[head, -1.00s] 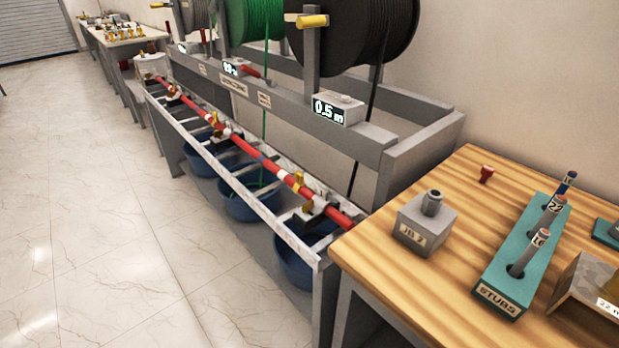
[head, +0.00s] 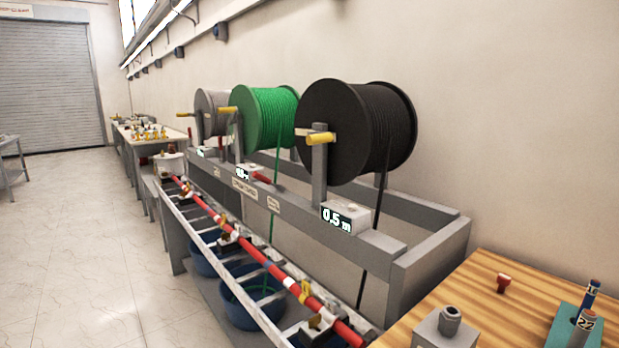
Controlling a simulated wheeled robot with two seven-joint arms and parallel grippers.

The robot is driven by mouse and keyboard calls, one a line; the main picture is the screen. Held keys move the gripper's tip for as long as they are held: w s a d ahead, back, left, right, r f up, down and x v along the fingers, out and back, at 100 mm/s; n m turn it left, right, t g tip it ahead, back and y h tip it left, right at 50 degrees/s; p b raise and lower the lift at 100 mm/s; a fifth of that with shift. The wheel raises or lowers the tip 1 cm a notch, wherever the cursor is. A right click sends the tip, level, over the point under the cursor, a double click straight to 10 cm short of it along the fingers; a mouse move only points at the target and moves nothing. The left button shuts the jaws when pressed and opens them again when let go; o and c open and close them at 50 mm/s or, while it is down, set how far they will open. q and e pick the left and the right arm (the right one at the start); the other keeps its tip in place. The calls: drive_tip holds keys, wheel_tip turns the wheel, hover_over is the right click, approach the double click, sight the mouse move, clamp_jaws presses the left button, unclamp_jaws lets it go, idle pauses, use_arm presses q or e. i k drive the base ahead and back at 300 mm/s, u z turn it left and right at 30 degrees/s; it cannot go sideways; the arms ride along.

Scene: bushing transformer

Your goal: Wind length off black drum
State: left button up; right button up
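The black drum (head: 345,130) sits at the near end of a grey rack, wound with black cable. A yellow crank handle (head: 321,138) sticks out from its front side. A length of black cable (head: 374,230) hangs from the drum down behind the front beam. A small counter box (head: 345,218) below the drum reads 0.5 m. Neither of my grippers is in the head view.
A green drum (head: 265,118) and a grey drum (head: 212,112) stand farther along the rack. A red bar (head: 262,265) runs along the front rail, above blue tubs (head: 252,300). A wooden table (head: 470,290) is at lower right.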

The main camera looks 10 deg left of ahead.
sight(360, 119)
drive_tip(key=k, duration=0.65)
drive_tip(key=z, duration=0.55)
drive_tip(key=i, duration=1)
drive_tip(key=u, duration=0.25)
